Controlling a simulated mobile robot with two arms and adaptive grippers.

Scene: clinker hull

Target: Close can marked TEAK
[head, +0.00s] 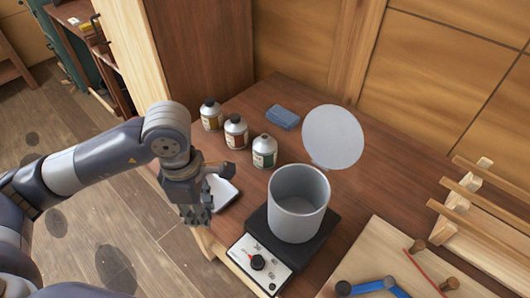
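A light grey open-topped can (297,205) stands upright on a dark hotplate (249,262) on the wooden bench. Its round lid (332,137) stands raised at the can's far side, and the can's mouth is uncovered. Three small bottles or cans with dark caps, (211,117), (235,133) and (264,152), stand in a row behind and left of it. I cannot read TEAK on any of them. My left gripper (214,192) is left of the grey can, apart from it, with its fingers spread and nothing visible between them. My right gripper is not in view.
A white flat item (221,191) lies partly behind my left gripper. A blue block (282,117) lies near the back of the bench. A pale board (375,255) with blue and dark tools is at front right, beside a wooden rack (470,215).

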